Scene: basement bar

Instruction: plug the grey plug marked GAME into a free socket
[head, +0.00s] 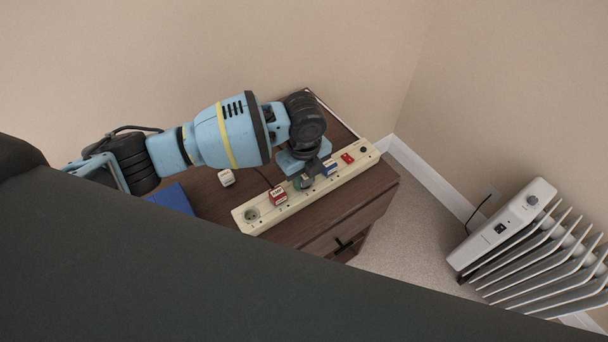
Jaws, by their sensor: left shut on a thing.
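A long cream power strip (247,228) lies slantwise on the brown cabinet. A round socket (252,214) near its left end is empty. A red plug with a white label (278,197) and a blue plug (330,168) sit on the strip. My left gripper (309,178) points down at the middle of the strip, between these two plugs. It is shut on what looks like the grey plug, mostly hidden by the fingers; its marking cannot be read. I cannot tell whether it touches the strip. My right gripper is not in view.
A white plug (226,177) lies loose on the cabinet (205,194) behind the strip, near a blue flat thing (172,198). A red switch (347,158) is near the strip's right end. A white radiator (503,225) stands on the floor at right.

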